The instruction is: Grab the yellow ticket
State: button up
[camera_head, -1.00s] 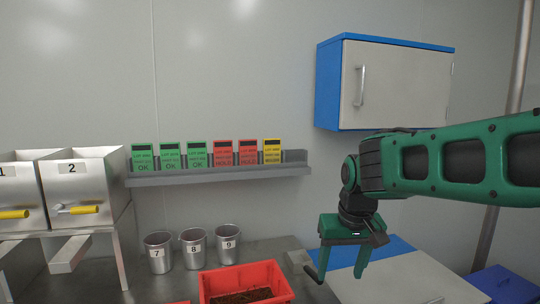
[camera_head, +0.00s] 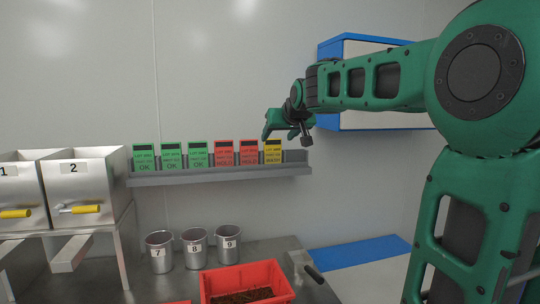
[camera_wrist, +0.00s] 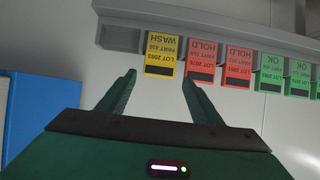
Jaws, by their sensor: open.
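The yellow ticket (camera_head: 273,152) stands at the right end of a row of tickets on the grey wall shelf. In the wrist view the yellow ticket (camera_wrist: 161,56) appears upside down, reading "LOT 2093 WASH", beyond and between my fingertips. My gripper (camera_head: 280,130) is in front of the shelf's right part, close to the top of the yellow ticket in the head view. In the wrist view my gripper (camera_wrist: 158,76) has its fingers spread, with nothing between them. The exact gap to the ticket cannot be told.
Two red tickets (camera_head: 236,153) and several green tickets (camera_head: 171,155) stand to the left on the shelf (camera_head: 220,174). A blue-edged wall cabinet (camera_head: 330,90) is behind my arm. Metal cups (camera_head: 194,250) and a red bin (camera_head: 245,279) stand below.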

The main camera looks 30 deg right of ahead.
aim_at(273, 141)
jog(key=shift+r+x, duration=0.15)
jog(key=shift+x, duration=1.25)
jog(key=shift+r+x, duration=0.15)
jog(key=shift+x, duration=1.2)
jog(key=shift+w, duration=0.15)
jog(key=c, duration=0.8)
